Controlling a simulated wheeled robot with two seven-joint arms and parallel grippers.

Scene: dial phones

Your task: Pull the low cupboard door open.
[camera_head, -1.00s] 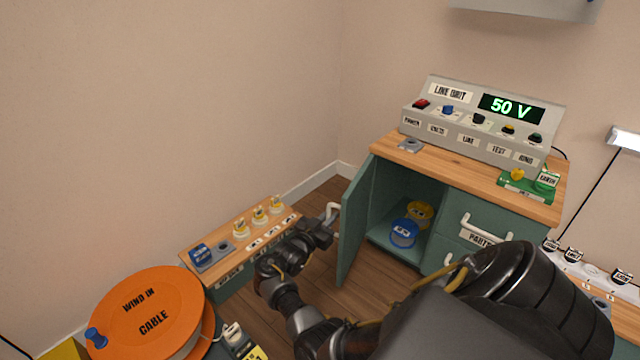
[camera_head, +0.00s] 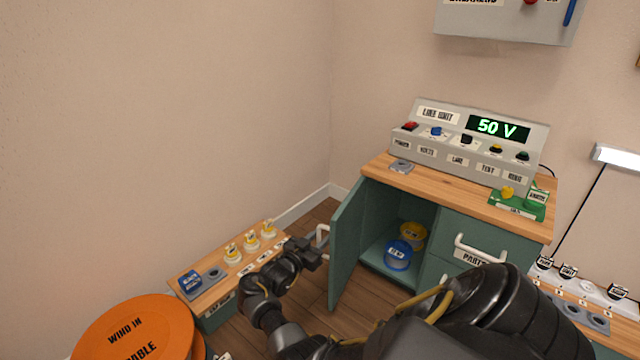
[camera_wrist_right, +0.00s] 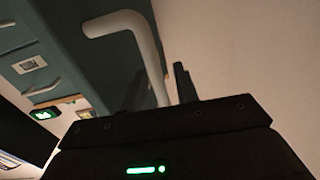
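The low cupboard's green door (camera_head: 346,245) stands swung well out from the cupboard (camera_head: 500,218), and the inside shows. Its white bent handle (camera_head: 323,234) is on the door's left face. My right gripper (camera_head: 314,257) is at the lower part of this handle. In the right wrist view the white handle (camera_wrist_right: 150,55) runs down between the two dark fingers of the right gripper (camera_wrist_right: 160,88). The fingers look apart, with a narrow gap on each side of the handle. My left gripper is not in view.
A blue reel (camera_head: 398,256) and a yellow reel (camera_head: 413,234) sit inside the cupboard. A low wooden-topped bench (camera_head: 212,262) stands left of my right gripper, and an orange cable drum (camera_head: 135,325) is at lower left. Wooden floor (camera_head: 305,295) shows between bench and door.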

